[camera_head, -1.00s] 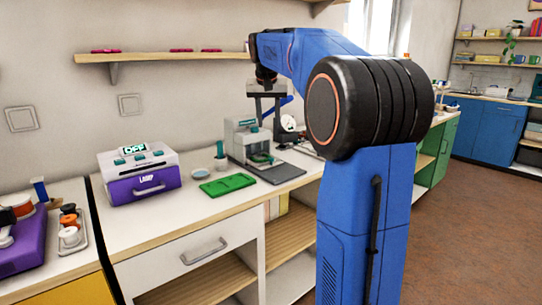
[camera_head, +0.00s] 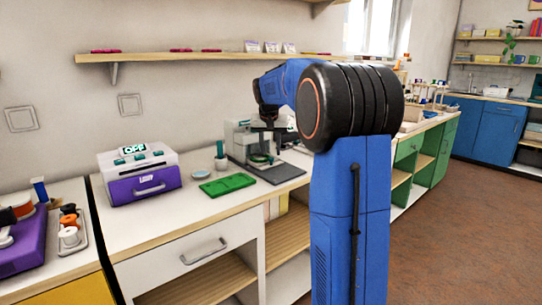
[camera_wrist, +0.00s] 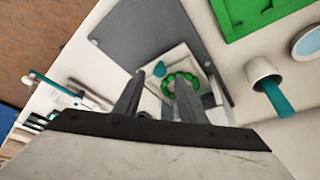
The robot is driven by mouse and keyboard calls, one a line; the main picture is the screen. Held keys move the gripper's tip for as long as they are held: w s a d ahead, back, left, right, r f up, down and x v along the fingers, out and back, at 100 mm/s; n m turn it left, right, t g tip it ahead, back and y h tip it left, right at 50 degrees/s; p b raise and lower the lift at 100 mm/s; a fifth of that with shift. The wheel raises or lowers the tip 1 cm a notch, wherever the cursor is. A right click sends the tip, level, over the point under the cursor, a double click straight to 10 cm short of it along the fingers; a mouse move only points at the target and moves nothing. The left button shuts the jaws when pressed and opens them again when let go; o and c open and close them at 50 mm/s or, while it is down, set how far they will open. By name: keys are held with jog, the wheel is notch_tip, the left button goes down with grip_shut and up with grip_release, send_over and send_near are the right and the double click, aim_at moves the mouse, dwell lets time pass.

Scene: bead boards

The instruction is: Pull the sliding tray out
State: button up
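A grey and white press-like device (camera_head: 240,139) stands on the white counter, with a flat dark grey plate (camera_head: 281,173) at its front. A green bead ring (camera_wrist: 181,83) lies on a pale square surface at the device; I cannot tell if this square is the sliding tray. In the head view my arm partly hides the device's right side.
A green tray (camera_head: 228,184) and a small cup with a teal stick (camera_wrist: 262,70) stand beside the device. A round pale blue dish (camera_wrist: 308,42) is near the cup. The counter's front is clear. A wall shelf (camera_head: 190,57) runs above.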

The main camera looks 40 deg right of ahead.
aim_at(271, 159)
jog(key=shift+x, duration=1.65)
jog(key=shift+c, duration=0.6)
grip_shut()
jog(key=s, duration=0.6)
jog(key=s+d, duration=0.1)
jog(key=s, duration=0.3)
jog(key=shift+s+r, duration=0.1)
jog(key=shift+s, duration=0.6)
jog(key=shift+o, duration=0.6)
grip_release()
jog(key=shift+s, duration=0.1)
